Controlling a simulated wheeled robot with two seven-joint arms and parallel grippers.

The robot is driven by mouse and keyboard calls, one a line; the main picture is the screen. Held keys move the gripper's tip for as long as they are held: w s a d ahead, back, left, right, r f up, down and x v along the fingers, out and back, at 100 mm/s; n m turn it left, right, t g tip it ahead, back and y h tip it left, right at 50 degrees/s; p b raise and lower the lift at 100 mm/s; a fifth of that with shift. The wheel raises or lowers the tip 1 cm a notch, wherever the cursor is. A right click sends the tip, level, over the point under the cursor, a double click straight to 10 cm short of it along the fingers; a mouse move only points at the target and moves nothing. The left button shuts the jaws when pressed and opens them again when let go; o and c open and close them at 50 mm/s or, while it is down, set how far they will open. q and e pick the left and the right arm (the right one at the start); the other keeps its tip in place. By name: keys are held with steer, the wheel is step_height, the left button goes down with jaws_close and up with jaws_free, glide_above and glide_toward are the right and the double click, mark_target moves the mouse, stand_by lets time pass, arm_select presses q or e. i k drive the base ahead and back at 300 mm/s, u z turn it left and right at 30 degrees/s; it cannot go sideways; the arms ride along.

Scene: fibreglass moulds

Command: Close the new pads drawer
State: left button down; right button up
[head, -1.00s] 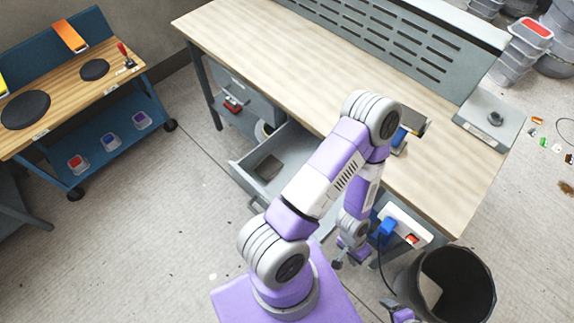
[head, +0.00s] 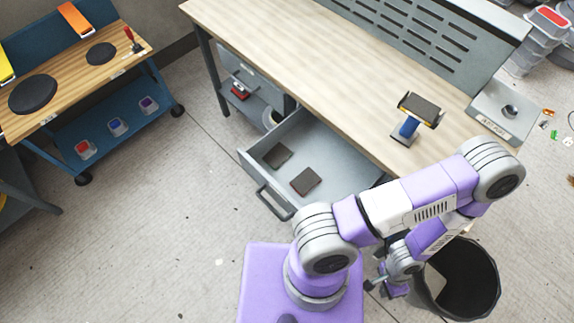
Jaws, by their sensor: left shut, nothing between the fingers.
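The grey drawer (head: 262,172) under the workbench is pulled open. Two flat pads lie in it, a dark grey-brown one (head: 277,155) and a reddish-brown one (head: 305,181). Its dark bar handle (head: 273,203) is on the front panel, facing the open floor. My left gripper (head: 372,285) is shut and empty, small and low in the view. It shows to the right of the drawer front and nearer me, apart from the handle. My left arm covers part of the bench's near edge right of the drawer. My right gripper is not in view.
A wooden-topped workbench (head: 300,60) carries a blue-handled sanding tool (head: 409,127). A black bin (head: 465,275) stands at the lower right beside my arm. A blue cart (head: 95,130) stands at the left. The floor before the drawer is clear.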

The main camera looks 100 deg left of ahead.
mark_target(344, 171)
steer(key=k, duration=1.35)
steer(key=u, duration=2.05)
steer(key=k, duration=1)
steer(key=z, duration=0.25)
steer(key=i, duration=0.55)
steer(key=z, duration=0.2)
